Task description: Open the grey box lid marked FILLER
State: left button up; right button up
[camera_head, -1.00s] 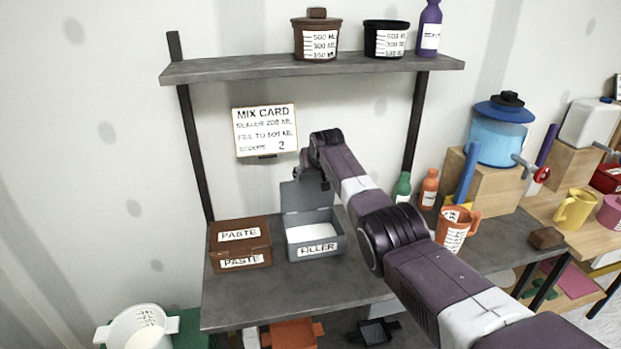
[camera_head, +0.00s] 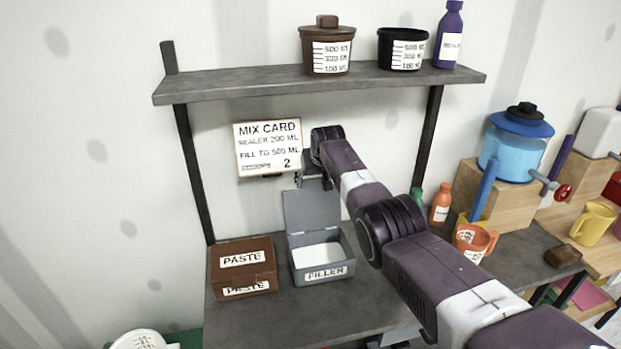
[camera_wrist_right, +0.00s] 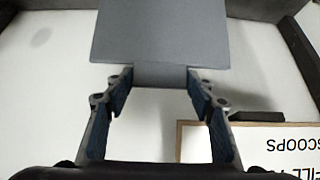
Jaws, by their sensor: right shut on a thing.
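The grey FILLER box (camera_head: 322,262) stands on the bench with its lid (camera_head: 312,210) raised about upright at the back. White filler (camera_head: 317,254) shows inside. My right gripper (camera_head: 308,180) is at the top of the lid, its fingers partly hidden by my arm. In the right wrist view, the lid's grey plate (camera_wrist_right: 160,30) lies ahead, and its narrower tab (camera_wrist_right: 160,75) reaches between the fingertips of my right gripper (camera_wrist_right: 158,95). The gripper is shut on this tab. My left gripper is not in view.
The brown PASTE box (camera_head: 243,268) is shut, left of the FILLER box. The mix card (camera_head: 268,148) hangs on the wall close behind my gripper. A shelf (camera_head: 320,82) with tubs is above. An orange mug (camera_head: 470,243) and bottles (camera_head: 440,204) stand right.

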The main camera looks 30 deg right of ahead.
jog(key=shift+w+d+r, duration=0.1)
jog(key=shift+w+r, duration=0.15)
jog(key=shift+r, duration=0.2)
jog(key=o, duration=1.7)
jog(key=shift+s, duration=0.3)
jog(key=shift+f, duration=0.1)
jog(key=shift+f, duration=0.1)
jog(key=v, duration=1.2)
jog(key=shift+s, duration=0.1)
